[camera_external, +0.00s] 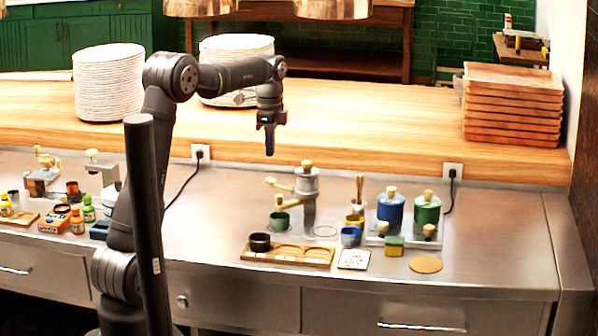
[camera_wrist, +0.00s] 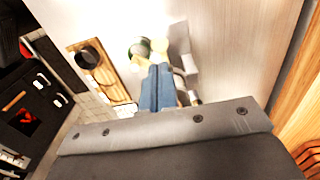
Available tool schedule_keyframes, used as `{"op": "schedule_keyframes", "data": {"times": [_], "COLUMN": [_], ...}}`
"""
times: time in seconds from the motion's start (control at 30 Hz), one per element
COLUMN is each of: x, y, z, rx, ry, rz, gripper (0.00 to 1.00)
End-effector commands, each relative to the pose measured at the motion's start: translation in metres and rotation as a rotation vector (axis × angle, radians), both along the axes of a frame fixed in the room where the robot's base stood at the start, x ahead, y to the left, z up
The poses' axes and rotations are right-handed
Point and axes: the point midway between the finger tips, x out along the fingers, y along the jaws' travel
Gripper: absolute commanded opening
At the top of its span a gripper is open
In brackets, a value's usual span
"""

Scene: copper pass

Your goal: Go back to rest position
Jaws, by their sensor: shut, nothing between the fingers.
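My gripper (camera_external: 269,140) hangs pointing down above the steel counter (camera_external: 222,215), in front of the raised wooden ledge. Its blue fingers are shut with nothing between them. In the wrist view the shut blue fingers (camera_wrist: 158,90) show in the middle, with the grey coffee grinder partly behind them. In the external view the grinder (camera_external: 306,190) stands below and to the right of my gripper, clear of it. A green cup (camera_external: 280,221) sits at the grinder's front left.
A wooden holder (camera_external: 300,257) with a black cup (camera_external: 260,243) lies before the grinder. Blue (camera_external: 390,212) and green (camera_external: 427,215) canisters stand right. Plate stacks (camera_external: 108,85) and copper-coloured trays (camera_external: 512,105) are on the wooden ledge (camera_external: 390,125). Small bottles (camera_external: 88,210) stand left.

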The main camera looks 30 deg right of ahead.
Motion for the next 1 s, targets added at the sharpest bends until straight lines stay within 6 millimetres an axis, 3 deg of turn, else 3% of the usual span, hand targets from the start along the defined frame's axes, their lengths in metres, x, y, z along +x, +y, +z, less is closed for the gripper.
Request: {"op": "schedule_keyframes", "data": {"times": [0.27,0.7,1.0], "x": [0.0,0.0,0.0], "y": [0.0,0.0,0.0], "z": [-0.004,-0.059,-0.067], "rx": [0.001,0.002,0.0], "ry": [0.001,0.001,0.0], "rz": [0.0,0.0,0.0], "gripper": [0.0,0.0,0.0]}}
